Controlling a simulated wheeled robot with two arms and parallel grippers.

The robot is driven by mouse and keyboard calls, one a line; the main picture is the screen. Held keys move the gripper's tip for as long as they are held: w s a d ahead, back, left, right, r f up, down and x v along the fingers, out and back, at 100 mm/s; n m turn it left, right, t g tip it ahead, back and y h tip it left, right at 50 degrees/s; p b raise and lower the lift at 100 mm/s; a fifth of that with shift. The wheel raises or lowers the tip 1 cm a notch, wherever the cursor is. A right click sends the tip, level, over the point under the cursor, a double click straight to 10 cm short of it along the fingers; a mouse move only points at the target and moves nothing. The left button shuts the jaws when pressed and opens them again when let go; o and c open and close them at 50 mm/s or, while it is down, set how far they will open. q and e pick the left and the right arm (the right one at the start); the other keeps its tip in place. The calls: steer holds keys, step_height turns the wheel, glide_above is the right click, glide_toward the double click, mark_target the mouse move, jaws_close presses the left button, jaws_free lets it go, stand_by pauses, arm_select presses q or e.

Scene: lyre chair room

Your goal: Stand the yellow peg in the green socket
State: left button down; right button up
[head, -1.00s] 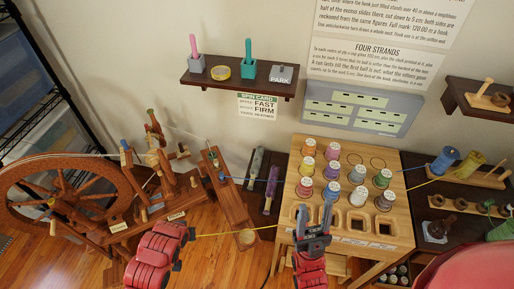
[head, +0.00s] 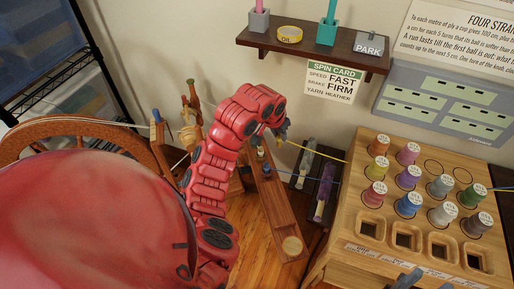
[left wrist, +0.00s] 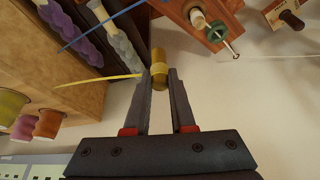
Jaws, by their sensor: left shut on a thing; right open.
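My left gripper (head: 283,131) is shut on the yellow peg (left wrist: 158,64), a short yellow-brown cylinder between its fingertips in the left wrist view. Yellow yarn runs from the peg's side. In the head view the gripper is above the far end of the slanted wooden rail (head: 280,212), and the arm hides part of that end. In the left wrist view a dark green ring (left wrist: 216,31) sits beside a pale peg on wood, apart from the yellow peg; I cannot tell whether it is the green socket. My right gripper (head: 406,280) is open at the bottom edge.
The spool stand (head: 345,218) with several thread spools and empty square wells is at right. A spinning wheel (head: 95,127) is at left. A wall shelf (head: 313,48) is above. Blue yarn (head: 305,178) crosses near the rail.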

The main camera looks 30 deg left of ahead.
arm_select(q)
steer(key=w+a+m, duration=0.1)
steer(key=w+a, duration=0.3)
steer(key=a, duration=0.6)
steer(key=a+f+m, duration=0.1)
steer(key=f, duration=0.1)
steer(key=a+f, duration=0.1)
steer(key=f, duration=0.2)
steer(key=w+a+f+m+h, duration=0.1)
steer(key=f, duration=0.2)
steer(key=shift+m+p, duration=0.3)
steer(key=shift+p, duration=0.1)
steer(key=shift+f, duration=1.9)
steer(key=shift+f, duration=0.1)
steer(key=c, duration=0.8)
jaws_free()
steer(key=shift+o, duration=0.2)
